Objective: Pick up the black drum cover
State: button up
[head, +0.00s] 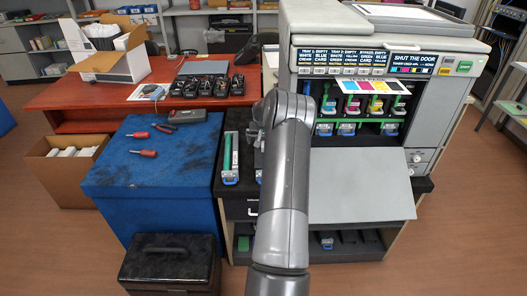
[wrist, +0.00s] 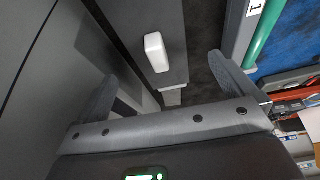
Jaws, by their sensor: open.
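My gripper (wrist: 163,68) is open in the wrist view, with one finger on each side and nothing between them in contact. Beyond the fingers is a long dark grey piece (wrist: 172,18) with a white block (wrist: 156,52) on it. I cannot tell whether this piece is the black drum cover. In the head view my arm hides most of the gripper and what lies under it, beside the green cartridge (head: 228,155) on the dark cabinet top. The cartridge's green tube (wrist: 263,35) also shows at the right of the wrist view.
The printer (head: 380,25) stands at the right with its front door (head: 360,185) folded down. A blue cloth-covered box (head: 110,185) holds screwdrivers and pliers. Several black units (head: 205,86) lie on the red desk (head: 70,97). A black case (head: 170,265) sits at the front.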

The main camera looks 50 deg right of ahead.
jog(key=shift+x, duration=2.7)
jog(key=shift+s, duration=0.1)
jog(key=shift+c, duration=0.6)
jog(key=c, duration=1)
jog(key=shift+o, duration=0.2)
jog(key=shift+r, duration=0.1)
notch_tip(320, 180, up, 15)
